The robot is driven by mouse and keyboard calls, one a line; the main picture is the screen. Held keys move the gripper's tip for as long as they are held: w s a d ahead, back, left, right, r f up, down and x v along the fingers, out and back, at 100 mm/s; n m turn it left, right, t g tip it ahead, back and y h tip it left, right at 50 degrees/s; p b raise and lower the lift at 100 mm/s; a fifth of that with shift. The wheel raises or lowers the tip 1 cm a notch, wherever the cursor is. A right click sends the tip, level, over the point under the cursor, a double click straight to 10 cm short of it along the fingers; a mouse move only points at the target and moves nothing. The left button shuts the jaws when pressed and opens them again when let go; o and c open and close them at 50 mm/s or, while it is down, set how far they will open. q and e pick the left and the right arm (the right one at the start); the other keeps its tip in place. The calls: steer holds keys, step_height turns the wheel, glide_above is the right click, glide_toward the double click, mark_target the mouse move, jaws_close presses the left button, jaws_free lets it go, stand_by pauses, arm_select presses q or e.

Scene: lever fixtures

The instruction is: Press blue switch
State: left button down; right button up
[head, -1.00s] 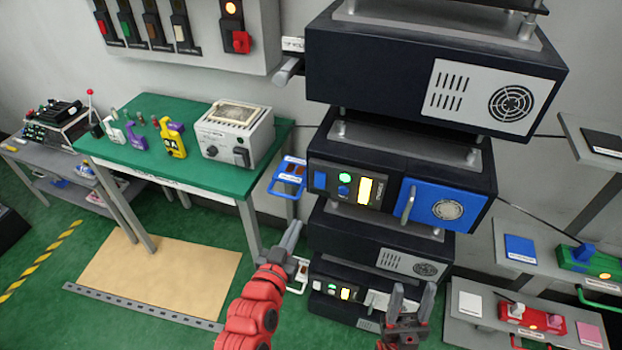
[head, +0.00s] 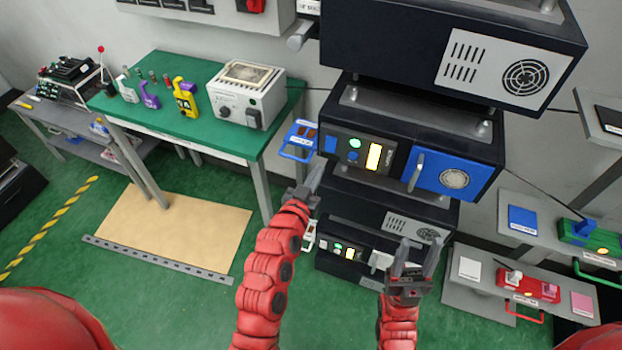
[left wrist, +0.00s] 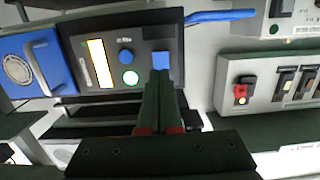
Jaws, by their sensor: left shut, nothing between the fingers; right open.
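The blue square switch (head: 330,144) is at the left end of the dark front panel on the middle machine. It also shows in the left wrist view (left wrist: 161,60), just beyond my fingertips. A round blue button (head: 352,156) sits beside it, near a lit green button (head: 354,142). My left gripper (head: 317,168) is shut and empty, its tips pointing at the square switch from just below. In the left wrist view, the tips (left wrist: 160,76) overlap the switch's lower edge; I cannot tell whether they touch. My right gripper (head: 418,252) is open and empty, low in front of the stack.
A blue-handled tray (head: 299,140) sticks out left of the panel. A blue door with a handle (head: 450,176) is to its right. A green table (head: 160,85) stands at left. Low shelves with coloured boxes (head: 525,285) stand at right.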

mark_target(330, 150)
arm_select(q)
steer(key=p+x, duration=0.3)
steer(key=x, duration=0.3)
steer(key=shift+w, duration=0.2)
steer(key=shift+w+d+f, duration=0.15)
steer(key=shift+w, duration=0.2)
